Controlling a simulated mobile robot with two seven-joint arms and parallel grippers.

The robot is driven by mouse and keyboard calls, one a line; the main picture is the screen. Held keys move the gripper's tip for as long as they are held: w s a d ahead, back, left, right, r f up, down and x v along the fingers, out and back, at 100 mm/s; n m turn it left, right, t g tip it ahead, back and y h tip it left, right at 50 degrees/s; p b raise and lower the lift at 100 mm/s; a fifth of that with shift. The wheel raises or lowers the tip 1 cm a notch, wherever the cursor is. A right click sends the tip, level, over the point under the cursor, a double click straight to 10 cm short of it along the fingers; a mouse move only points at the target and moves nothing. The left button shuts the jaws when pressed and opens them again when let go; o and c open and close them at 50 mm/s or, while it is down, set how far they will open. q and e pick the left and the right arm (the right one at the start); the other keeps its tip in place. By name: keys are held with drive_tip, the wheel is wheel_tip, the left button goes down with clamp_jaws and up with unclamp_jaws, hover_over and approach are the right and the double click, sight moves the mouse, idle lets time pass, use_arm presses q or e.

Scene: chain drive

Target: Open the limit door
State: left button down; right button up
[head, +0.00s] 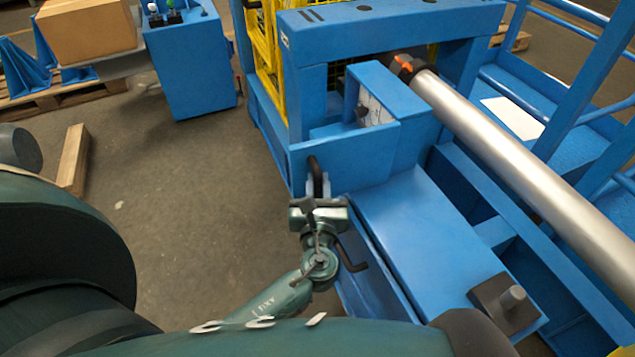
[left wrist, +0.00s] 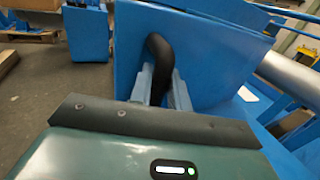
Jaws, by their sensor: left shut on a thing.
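The limit door looks to be the blue panel (head: 355,158) on the front of the blue machine, with a black curved handle (head: 314,170) near its left edge. In the left wrist view the panel (left wrist: 205,60) fills the upper middle, and the handle (left wrist: 158,62) stands out from it. My left gripper (head: 317,190) is at the handle. Its two pale fingers (left wrist: 162,88) are shut on the handle's lower part, one on each side. I cannot tell how far the panel stands open. My right gripper is not in view.
A silver shaft (head: 530,150) runs diagonally at the right, beside blue rails (head: 595,80). A flat blue cover (head: 430,230) lies right of my gripper. A blue cabinet (head: 190,70) and a cardboard box (head: 85,30) stand at the back left.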

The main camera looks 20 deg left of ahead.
use_arm(q)
drive_tip(key=shift+d, duration=0.2)
drive_tip(key=c, duration=1.4)
unclamp_jaws()
drive_tip(key=shift+w, duration=0.1)
